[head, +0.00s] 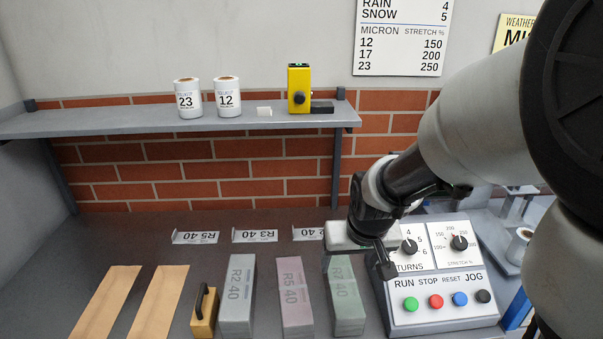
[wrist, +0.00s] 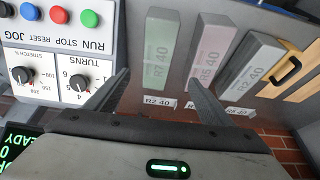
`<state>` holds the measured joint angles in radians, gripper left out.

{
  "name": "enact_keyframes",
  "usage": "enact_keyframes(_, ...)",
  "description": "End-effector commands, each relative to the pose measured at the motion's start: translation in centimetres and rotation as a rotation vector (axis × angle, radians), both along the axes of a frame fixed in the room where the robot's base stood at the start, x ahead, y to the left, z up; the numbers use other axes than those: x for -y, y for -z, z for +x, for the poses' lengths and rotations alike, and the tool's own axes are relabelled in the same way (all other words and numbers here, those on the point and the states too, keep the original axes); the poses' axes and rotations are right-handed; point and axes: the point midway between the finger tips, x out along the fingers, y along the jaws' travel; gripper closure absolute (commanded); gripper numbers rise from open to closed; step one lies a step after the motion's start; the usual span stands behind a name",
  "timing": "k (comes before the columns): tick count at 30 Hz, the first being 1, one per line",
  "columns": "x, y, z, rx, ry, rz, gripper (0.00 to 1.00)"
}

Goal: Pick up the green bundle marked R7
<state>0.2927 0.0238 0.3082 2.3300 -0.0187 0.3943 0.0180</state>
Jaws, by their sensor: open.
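The green bundle marked R7 40 (head: 347,297) lies on the dark table in the head view, at the right end of a row of bundles. It also shows in the wrist view (wrist: 157,58), upside down. My gripper (head: 357,262) is above the table by the bundle's far end, beside the control panel. In the wrist view its two fingers (wrist: 160,78) are spread apart with nothing between them, and the bundle shows beyond the gap. The height of the fingers above the bundle is hard to tell.
A pink R5 bundle (head: 294,298) and a grey R2 bundle (head: 238,296) lie to the left. Further left are a yellow block with a black handle (head: 204,312) and brown flat strips (head: 155,300). The button panel (head: 440,290) stands close on the right. A shelf (head: 120,121) runs behind.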

Motion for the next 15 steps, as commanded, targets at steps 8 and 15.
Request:
enact_keyframes(8,-0.1,6.2,2.2,-0.006,-0.003,0.001,0.25)
enact_keyframes(15,-0.1,9.5,3.8,-0.003,-0.002,0.000,0.25)
